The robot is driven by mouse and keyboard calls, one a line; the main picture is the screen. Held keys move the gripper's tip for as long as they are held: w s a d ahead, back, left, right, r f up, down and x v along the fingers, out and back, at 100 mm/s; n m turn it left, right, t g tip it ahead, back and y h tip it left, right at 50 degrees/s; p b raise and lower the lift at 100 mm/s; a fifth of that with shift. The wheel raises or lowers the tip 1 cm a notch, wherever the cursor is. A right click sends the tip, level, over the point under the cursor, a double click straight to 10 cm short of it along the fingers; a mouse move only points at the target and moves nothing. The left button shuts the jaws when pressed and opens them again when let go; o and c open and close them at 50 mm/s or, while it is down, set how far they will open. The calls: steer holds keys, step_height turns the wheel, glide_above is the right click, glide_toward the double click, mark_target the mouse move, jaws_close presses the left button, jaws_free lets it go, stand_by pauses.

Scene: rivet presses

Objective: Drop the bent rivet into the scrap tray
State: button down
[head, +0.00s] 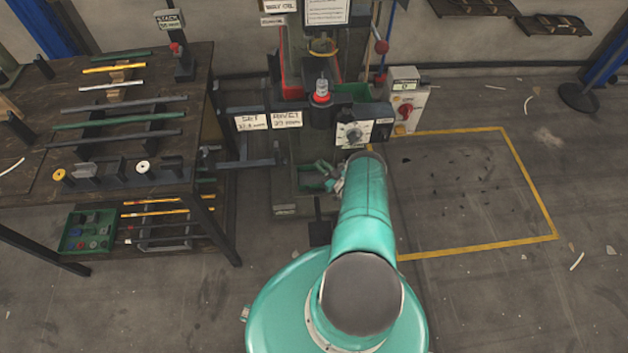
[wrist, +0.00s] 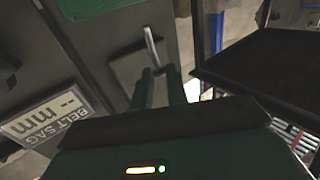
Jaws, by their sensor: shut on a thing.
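My gripper (head: 328,180) is low in front of the press in the head view, at the far end of my teal arm. In the wrist view its green fingers (wrist: 160,72) are close together. A thin silvery piece (wrist: 152,48), taken to be the bent rivet, sticks out beyond the fingertips. Its far end looks slightly angled. In the head view the rivet is too small to make out. I cannot tell which thing is the scrap tray. A dark flat panel or tray-like shape (wrist: 262,72) fills the right of the wrist view.
The press (head: 321,85) stands behind my gripper with signs and a dial box (head: 353,133). A dark workbench (head: 115,190) with rods is at left, a green parts bin (head: 88,231) on its shelf. A yellow-outlined floor area (head: 470,190) is open at right.

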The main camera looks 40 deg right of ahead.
steer(key=c, duration=1.3)
jaws_free()
steer(key=s, duration=1.3)
steer(key=shift+s, duration=0.35)
steer(key=shift+s+a, duration=0.1)
